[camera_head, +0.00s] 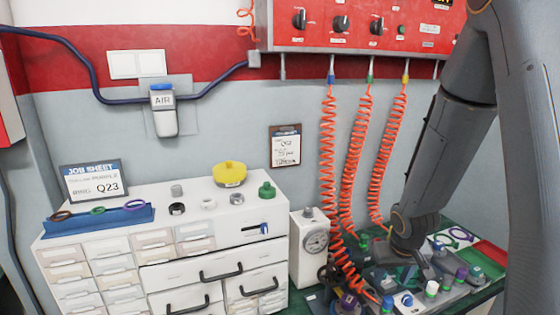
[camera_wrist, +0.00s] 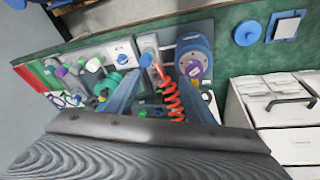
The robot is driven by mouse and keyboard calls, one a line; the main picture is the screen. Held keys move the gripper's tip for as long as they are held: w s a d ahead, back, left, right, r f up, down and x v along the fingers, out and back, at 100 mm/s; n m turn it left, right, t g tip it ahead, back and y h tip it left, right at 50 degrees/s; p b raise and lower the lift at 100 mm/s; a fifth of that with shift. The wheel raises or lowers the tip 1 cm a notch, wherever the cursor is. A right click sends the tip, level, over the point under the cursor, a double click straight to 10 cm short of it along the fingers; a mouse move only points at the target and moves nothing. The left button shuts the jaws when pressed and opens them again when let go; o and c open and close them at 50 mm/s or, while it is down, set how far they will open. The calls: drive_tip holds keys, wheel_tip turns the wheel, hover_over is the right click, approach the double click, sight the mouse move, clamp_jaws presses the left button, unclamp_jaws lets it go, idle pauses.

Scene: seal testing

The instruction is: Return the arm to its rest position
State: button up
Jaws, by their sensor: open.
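My arm (camera_head: 445,150) reaches down from the upper right in the head view. Its end is low over the green-topped bench (camera_head: 462,232). My gripper (camera_wrist: 165,88) is open in the wrist view, with nothing seen held between its fingers. An orange coiled hose (camera_wrist: 172,100) and bench parts show beyond and between the fingers. I cannot tell how close the fingers are to these parts. In the head view the fingertips are hard to make out among the clutter.
Several orange coiled hoses (camera_head: 328,150) hang from the red panel (camera_head: 360,25) beside my arm. The white drawer cabinet (camera_head: 150,205) carries a yellow-topped part (camera_head: 229,173) and rings on a blue rack (camera_head: 98,220). Coloured caps and fittings crowd the bench.

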drive_tip(key=s+a+r+g, duration=0.1)
drive_tip(key=s+a+r, duration=0.3)
drive_tip(key=s, duration=0.3)
drive_tip(key=s+a+r+y, duration=0.1)
drive_tip(key=s+a+r, duration=0.4)
drive_tip(key=s+a, duration=0.2)
drive_tip(key=shift+g, duration=0.4)
